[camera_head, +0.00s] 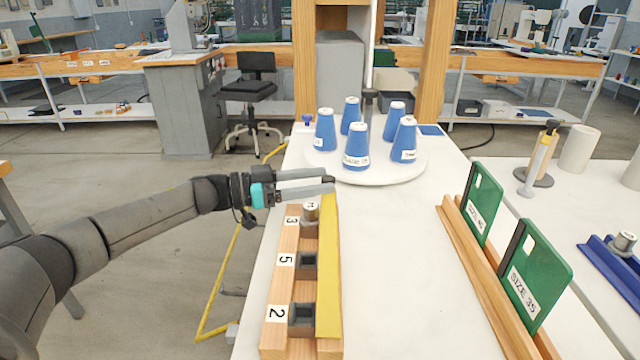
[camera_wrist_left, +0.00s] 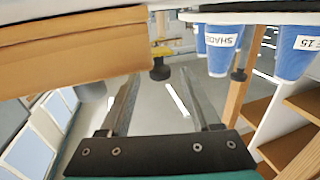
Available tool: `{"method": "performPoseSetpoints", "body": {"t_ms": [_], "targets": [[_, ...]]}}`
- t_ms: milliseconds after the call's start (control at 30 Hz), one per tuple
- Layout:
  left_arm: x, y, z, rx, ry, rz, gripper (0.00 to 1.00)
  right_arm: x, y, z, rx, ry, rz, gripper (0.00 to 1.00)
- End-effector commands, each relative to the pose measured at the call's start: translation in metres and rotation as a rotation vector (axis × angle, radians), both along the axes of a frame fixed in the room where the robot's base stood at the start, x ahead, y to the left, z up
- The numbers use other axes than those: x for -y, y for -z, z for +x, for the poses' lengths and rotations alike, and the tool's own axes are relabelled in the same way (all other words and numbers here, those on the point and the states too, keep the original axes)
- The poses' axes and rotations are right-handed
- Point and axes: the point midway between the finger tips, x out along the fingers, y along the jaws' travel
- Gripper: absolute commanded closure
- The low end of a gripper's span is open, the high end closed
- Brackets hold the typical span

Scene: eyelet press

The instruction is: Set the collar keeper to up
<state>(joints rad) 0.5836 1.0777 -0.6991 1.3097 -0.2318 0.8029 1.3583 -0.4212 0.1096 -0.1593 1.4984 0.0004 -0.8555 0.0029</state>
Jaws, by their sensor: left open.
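The collar keeper appears to be the long yellow bar (camera_head: 328,270) along the right side of a wooden rack (camera_head: 283,322). It lies lengthwise beside the rack's numbered sockets; its exact tilt is hard to tell. My left gripper (camera_head: 332,184) is open at the bar's far end. In the left wrist view, which looks upside down, a dark knob (camera_wrist_left: 160,70) with yellow beside it shows between the open fingers (camera_wrist_left: 158,95). I cannot tell whether the fingers touch it. A metal collar (camera_head: 310,211) sits at socket 3. My right gripper is not in view.
A round white turntable (camera_head: 375,176) with several blue cones stands just beyond my left gripper. Green size plates (camera_head: 535,275) stand in a wooden rail on the right. The white table (camera_head: 390,270) is clear between rack and rail.

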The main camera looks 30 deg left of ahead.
Motion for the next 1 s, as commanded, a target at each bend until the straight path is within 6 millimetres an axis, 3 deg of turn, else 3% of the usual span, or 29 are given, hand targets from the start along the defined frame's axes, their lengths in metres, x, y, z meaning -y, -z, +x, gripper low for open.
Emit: {"method": "performPoseSetpoints", "body": {"t_ms": [433, 1000], "targets": [[0.0077, 0.0001, 0.007, 0.0, -0.001, 0.001, 0.36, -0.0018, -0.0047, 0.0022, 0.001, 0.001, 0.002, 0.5], [0.0074, 0.0002, 0.0066, -0.001, -0.001, 0.002, 1.0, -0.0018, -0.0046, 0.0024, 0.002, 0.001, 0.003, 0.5]]}}
